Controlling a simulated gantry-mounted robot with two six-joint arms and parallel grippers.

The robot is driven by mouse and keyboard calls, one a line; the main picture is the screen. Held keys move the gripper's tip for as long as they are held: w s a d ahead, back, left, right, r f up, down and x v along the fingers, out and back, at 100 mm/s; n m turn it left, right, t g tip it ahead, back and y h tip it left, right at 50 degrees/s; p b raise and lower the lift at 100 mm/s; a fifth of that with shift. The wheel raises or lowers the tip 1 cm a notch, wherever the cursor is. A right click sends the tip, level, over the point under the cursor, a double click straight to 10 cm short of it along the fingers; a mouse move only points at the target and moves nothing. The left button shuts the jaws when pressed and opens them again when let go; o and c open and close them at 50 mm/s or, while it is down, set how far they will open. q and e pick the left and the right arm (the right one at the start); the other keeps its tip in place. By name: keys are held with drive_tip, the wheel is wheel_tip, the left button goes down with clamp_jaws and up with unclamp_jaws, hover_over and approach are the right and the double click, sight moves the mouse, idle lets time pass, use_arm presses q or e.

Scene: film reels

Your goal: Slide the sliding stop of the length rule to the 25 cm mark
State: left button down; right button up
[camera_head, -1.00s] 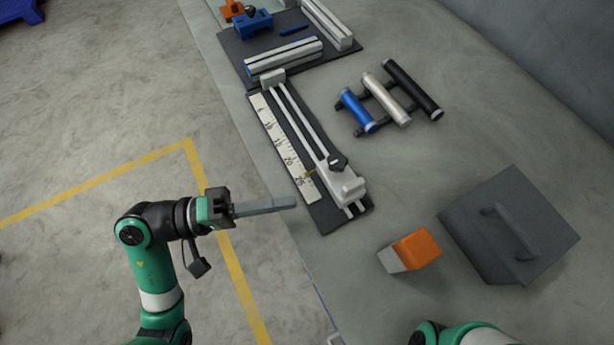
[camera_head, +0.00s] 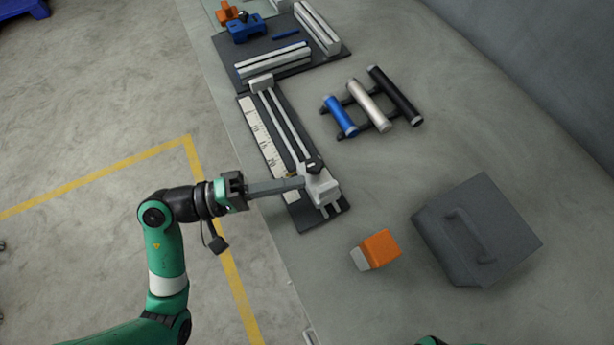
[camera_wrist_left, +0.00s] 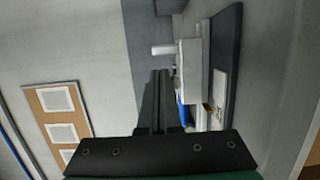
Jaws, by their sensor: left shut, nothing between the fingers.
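The length rule is a dark base (camera_head: 300,219) with pale rails and a white marked scale strip (camera_head: 260,134) along its left side. Contact cannot be told. The left wrist view shows the shut fingers (camera_wrist_left: 156,95) beside the stop.
A small orange and grey block (camera_head: 380,249) and a dark handled box (camera_head: 478,230) lie to the right. A rack (camera_head: 357,129) with blue, silver and black rods stands behind. A dark board (camera_head: 325,56) with rails lies at the rule's far end.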

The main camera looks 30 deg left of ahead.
sight(332, 182)
use_arm(q)
drive_tip(key=shift+x, duration=1.65)
use_arm(e)
drive_tip(key=shift+f, duration=0.2)
use_arm(q)
drive_tip(key=shift+s+d+b, duration=0.35)
drive_tip(key=shift+d, duration=0.15)
use_arm(e)
drive_tip(key=shift+f, duration=0.15)
